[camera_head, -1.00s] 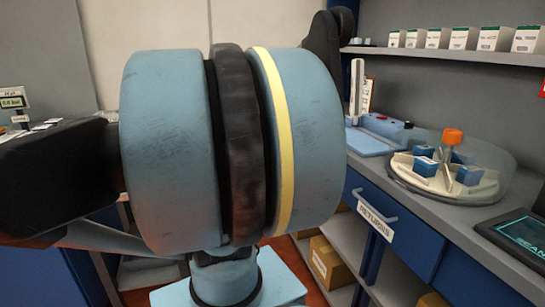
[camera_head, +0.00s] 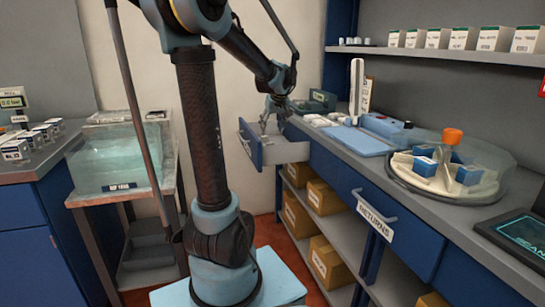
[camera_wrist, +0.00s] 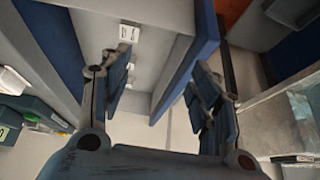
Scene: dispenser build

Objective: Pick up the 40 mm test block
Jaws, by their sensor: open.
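My gripper (camera_head: 273,124) is at the open drawer (camera_head: 285,152) at the far end of the counter, its fingers pointing down. In the wrist view my gripper (camera_wrist: 160,85) is open, with nothing seen between its two fingers. The same drawer (camera_wrist: 165,75) shows below it, with a grey inside and a blue front. A small white box (camera_wrist: 129,33) with a dark label lies inside the drawer, beyond the left finger and apart from it. No marking lets me tell whether it is the 40 mm test block. The drawer's inside is hidden in the head view.
A covered carousel (camera_head: 445,180) with blue blocks and an orange knob stands on the right counter, near a light blue tray (camera_head: 360,140). A clear tub (camera_head: 120,160) stands on a side table at left.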

